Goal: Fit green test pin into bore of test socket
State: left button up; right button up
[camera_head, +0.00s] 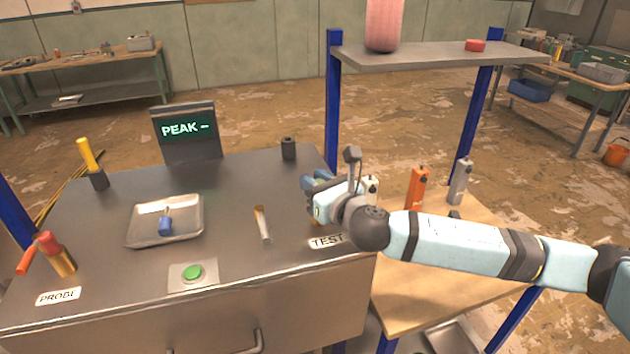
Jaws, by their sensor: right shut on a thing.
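My right gripper (314,198) is over the right end of the metal bench, just above the TEST label (327,240). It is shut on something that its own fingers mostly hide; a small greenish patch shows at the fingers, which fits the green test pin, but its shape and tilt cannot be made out. A little tan or brass colour shows just under the fingers, perhaps part of the test socket. The bore is hidden, so I cannot tell whether pin and socket touch. My left gripper is not in view.
The bench (230,190) holds a PEAK screen (187,131), a tray (140,236) with a blue-ended piece, a brush (262,225), a green button (193,273), a black cylinder (289,148) and a red-topped PROBE piece (58,255). Orange (416,188) and grey (460,182) devices stand on the right.

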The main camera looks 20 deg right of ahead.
jog(key=shift+f, duration=0.4)
jog(key=o, duration=1)
jog(key=shift+s+d+f, duration=0.1)
jog(key=shift+s, duration=0.2)
jog(key=b+v, duration=0.2)
jog(key=v, duration=1.1)
jog(key=shift+b, duration=0.4)
jog(key=shift+s, duration=0.15)
